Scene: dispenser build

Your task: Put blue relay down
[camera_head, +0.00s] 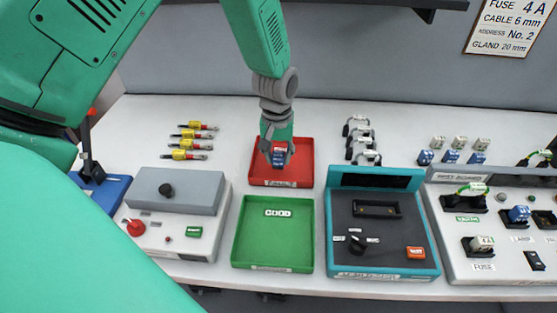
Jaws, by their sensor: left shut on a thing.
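The gripper is shut on the relay, over the red tray (303,178) at the middle of the bench. Whether the relay touches the tray floor is hard to tell. Several blue relays (451,157) stand in a row at the right. Another blue relay (519,214) sits in the panel (510,264) at the far right. My right gripper is not in view.
A teal-framed tester (384,231) stands right of the green tray. A grey box with a red button (136,228) stands left of it. A blue lever base (99,188) is at far left.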

